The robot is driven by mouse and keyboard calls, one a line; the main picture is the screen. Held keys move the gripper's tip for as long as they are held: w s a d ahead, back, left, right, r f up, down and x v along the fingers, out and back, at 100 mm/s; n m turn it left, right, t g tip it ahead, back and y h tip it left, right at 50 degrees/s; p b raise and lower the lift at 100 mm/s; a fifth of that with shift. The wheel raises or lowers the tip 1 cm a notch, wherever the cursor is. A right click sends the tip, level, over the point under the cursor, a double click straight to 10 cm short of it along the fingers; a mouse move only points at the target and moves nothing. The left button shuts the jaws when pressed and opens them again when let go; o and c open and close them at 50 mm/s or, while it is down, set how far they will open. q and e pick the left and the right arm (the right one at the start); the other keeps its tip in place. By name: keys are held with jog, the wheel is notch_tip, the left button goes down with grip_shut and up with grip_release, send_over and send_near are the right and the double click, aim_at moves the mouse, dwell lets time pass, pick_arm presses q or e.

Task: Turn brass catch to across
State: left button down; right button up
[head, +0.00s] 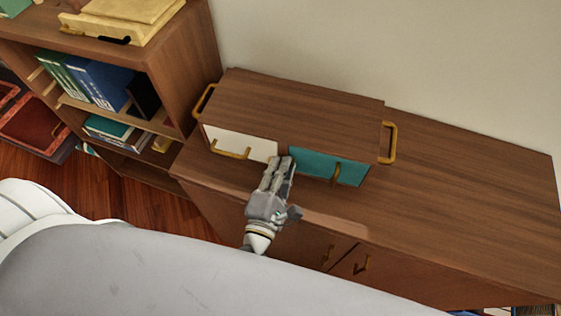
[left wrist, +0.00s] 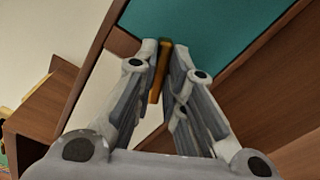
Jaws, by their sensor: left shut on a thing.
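The brass catch (left wrist: 158,72) shows in the left wrist view as a short narrow bar by the teal panel's edge. My left gripper (head: 282,162) reaches the cabinet front between the white panel (head: 226,139) and the teal panel (head: 315,166). In the left wrist view, its two fingers (left wrist: 163,60) are shut on the catch, one on each side. The gripper hides the catch in the head view. I cannot tell the catch's exact turn against the panels. My right gripper is not in view.
The small wooden cabinet (head: 290,105) has brass side handles and stands on a wide sideboard (head: 450,200). Brass pulls stick out from the white and teal panels on either side of my gripper. A bookshelf (head: 185,60) stands at the left. The sideboard's right top is clear.

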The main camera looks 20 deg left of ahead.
pick_arm(q)
jog(key=m+p, duration=0.1)
jog(key=m, duration=0.2)
jog(key=shift+r+p, duration=0.1)
jog(key=shift+p, duration=0.3)
jog(key=shift+m+p, duration=0.4)
jog(key=shift+m, duration=0.5)
jog(key=shift+f, duration=0.2)
jog(key=c, duration=1.5)
grip_release()
jog(key=s, duration=1.2)
jog(key=shift+d, duration=0.2)
